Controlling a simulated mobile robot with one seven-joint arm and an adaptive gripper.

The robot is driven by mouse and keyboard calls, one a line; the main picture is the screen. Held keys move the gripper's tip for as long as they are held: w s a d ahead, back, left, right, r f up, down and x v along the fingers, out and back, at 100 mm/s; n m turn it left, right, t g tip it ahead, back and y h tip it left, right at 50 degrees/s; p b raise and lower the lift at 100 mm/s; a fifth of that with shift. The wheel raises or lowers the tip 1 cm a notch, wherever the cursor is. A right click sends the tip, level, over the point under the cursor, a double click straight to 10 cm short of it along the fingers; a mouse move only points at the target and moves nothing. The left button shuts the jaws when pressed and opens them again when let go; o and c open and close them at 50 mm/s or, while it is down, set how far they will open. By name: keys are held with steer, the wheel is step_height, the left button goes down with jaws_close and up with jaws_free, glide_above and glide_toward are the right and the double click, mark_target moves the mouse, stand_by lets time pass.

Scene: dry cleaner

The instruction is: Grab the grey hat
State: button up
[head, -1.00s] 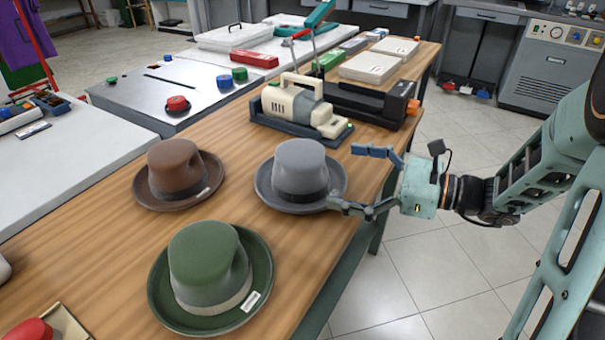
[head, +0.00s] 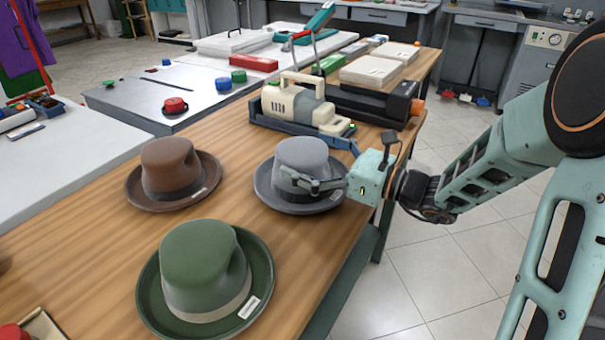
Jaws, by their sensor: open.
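The grey hat (head: 301,156) stands brim down on the wooden table (head: 95,240), with a dark band around its crown. My gripper (head: 318,165) is open at the hat's right side. Its near finger passes in front of the crown, above the brim. Its far finger shows behind the hat's right side, by the machine's base. Whether either finger touches the hat I cannot tell. The far side of the crown is hidden.
A brown hat (head: 170,170) stands to the left and a green hat (head: 203,272) nearer the front. A cream machine (head: 298,104) on a dark base sits just behind the grey hat. Bare table lies between the hats.

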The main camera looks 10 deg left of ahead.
steer(key=shift+w+a, duration=0.1)
steer(key=shift+a, duration=0.25)
steer(key=shift+c, duration=0.6)
steer(key=c, duration=0.7)
steer(key=shift+r, duration=0.1)
steer(key=shift+c, duration=0.2)
